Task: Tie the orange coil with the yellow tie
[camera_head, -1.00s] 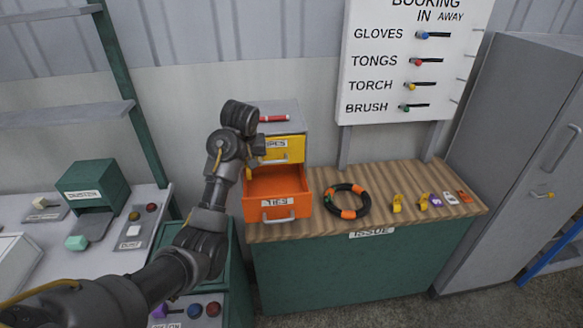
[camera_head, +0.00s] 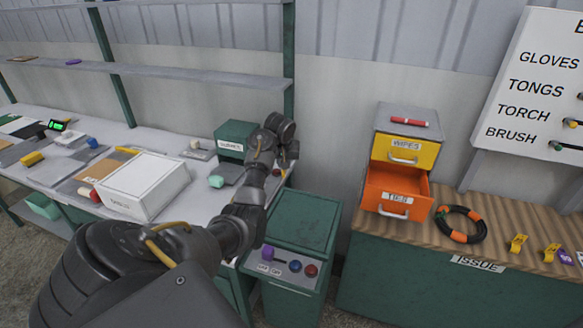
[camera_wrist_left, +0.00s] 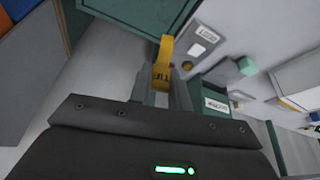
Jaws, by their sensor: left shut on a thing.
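The coil (camera_head: 461,224), a black ring with orange bands, lies on the wooden issue counter in the head view. My left gripper (camera_head: 280,150) is left of the drawer unit and well away from the coil. In the left wrist view it (camera_wrist_left: 160,88) is shut on a yellow tie (camera_wrist_left: 163,62), a strip with dark lettering that sticks out past the fingers. The tie cannot be made out in the head view. My right gripper is out of view.
The orange drawer (camera_head: 397,193) stands open below a yellow drawer (camera_head: 405,153). Yellow pieces (camera_head: 518,243) lie right of the coil on the counter (camera_head: 490,250). A green cabinet (camera_head: 303,222) with knobs stands left of the counter. A white box (camera_head: 130,185) sits on the left bench.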

